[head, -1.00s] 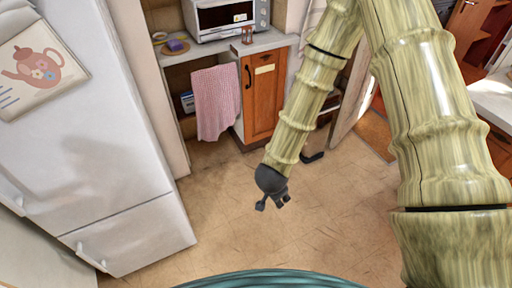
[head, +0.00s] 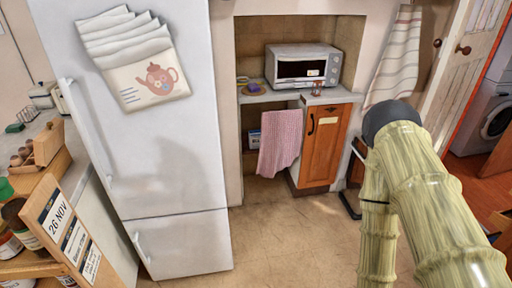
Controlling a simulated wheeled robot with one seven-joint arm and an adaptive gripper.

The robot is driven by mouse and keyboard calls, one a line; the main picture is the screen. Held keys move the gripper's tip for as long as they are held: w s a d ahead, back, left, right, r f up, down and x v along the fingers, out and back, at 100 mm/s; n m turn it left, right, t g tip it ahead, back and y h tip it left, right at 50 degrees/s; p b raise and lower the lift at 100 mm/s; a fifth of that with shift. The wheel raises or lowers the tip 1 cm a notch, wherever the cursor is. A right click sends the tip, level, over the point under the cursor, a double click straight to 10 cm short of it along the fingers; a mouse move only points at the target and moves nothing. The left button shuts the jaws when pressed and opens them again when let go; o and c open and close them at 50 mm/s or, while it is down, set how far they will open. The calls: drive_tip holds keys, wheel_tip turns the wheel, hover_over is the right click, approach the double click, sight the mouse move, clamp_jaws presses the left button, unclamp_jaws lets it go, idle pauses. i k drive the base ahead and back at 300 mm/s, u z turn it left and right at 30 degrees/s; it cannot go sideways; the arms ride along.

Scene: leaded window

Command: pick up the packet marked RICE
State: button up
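I cannot make out a packet marked RICE in the head view. A small blue-and-white box (head: 254,138) stands on the shelf under the counter, partly behind a pink checked towel (head: 280,142); its print is too small to read. The dark grey base of my gripper (head: 390,117) shows at the end of my bamboo-like arm, right of the wooden cupboard door. Its fingers are hidden, so I cannot tell whether it is open or shut, or holds anything.
A white fridge (head: 165,165) fills the left middle. A toaster oven (head: 302,68) and a purple sponge-like item (head: 252,88) sit on the counter. A wooden rack (head: 38,268) with jars and a 26 NOV card (head: 60,225) is at lower left.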

sight(254, 135)
drive_tip(key=z, duration=0.65)
drive_tip(key=i, duration=1.7)
drive_tip(key=u, duration=0.9)
drive_tip(key=i, duration=0.75)
drive_tip(key=u, duration=0.75)
